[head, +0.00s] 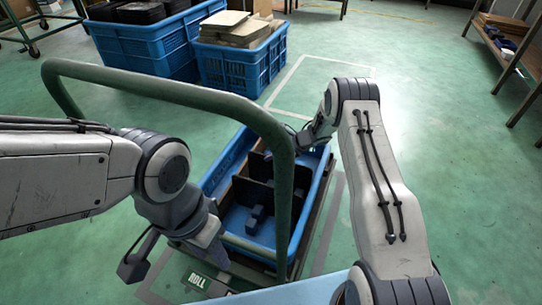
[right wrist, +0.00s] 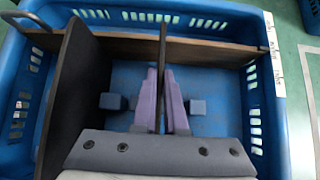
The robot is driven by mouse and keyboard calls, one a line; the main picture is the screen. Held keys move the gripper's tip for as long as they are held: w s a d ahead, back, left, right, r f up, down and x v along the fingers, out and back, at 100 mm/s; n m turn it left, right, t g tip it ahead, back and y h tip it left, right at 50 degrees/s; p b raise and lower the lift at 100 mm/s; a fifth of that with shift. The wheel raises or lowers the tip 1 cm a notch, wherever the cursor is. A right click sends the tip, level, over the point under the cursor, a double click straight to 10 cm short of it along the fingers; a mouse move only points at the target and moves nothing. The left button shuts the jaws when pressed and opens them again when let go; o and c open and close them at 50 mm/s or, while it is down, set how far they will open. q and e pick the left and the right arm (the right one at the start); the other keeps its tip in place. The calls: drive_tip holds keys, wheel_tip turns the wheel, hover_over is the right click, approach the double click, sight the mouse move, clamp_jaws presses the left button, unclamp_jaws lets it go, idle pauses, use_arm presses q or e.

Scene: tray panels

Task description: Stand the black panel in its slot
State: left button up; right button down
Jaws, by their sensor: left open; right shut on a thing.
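My right gripper (right wrist: 164,100) is shut on a dark panel (right wrist: 163,38), which I see nearly edge-on between its purple fingers in the right wrist view. The held panel stands upright inside the blue crate, meeting or close to a brown divider (right wrist: 215,50). Small blue blocks (right wrist: 112,101) (right wrist: 197,107) lie on the floor on both sides of the fingers. The panel's lower edge is hidden, so I cannot tell whether it is seated. In the head view, my right gripper is mostly hidden behind a green handle. My left gripper (head: 137,262) is open and empty, left of the crate.
Another dark panel (right wrist: 68,85) stands left of the held one. The blue crate (head: 318,192) sits behind the green handle (head: 281,150), which arches between my arms. Blue crates (head: 135,52) (head: 232,66) with stacked panels stand farther back. Open floor lies to the right.

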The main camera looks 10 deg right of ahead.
drive_tip(key=c, duration=0.9)
unclamp_jaws()
drive_tip(key=p+v, duration=0.3)
drive_tip(key=v, duration=0.6)
drive_tip(key=shift+r+p, duration=0.15)
drive_tip(key=shift+p, duration=0.2)
drive_tip(key=shift+s+d+r, duration=0.25)
drive_tip(key=shift+d+r, duration=0.15)
drive_tip(key=shift+d, duration=0.05)
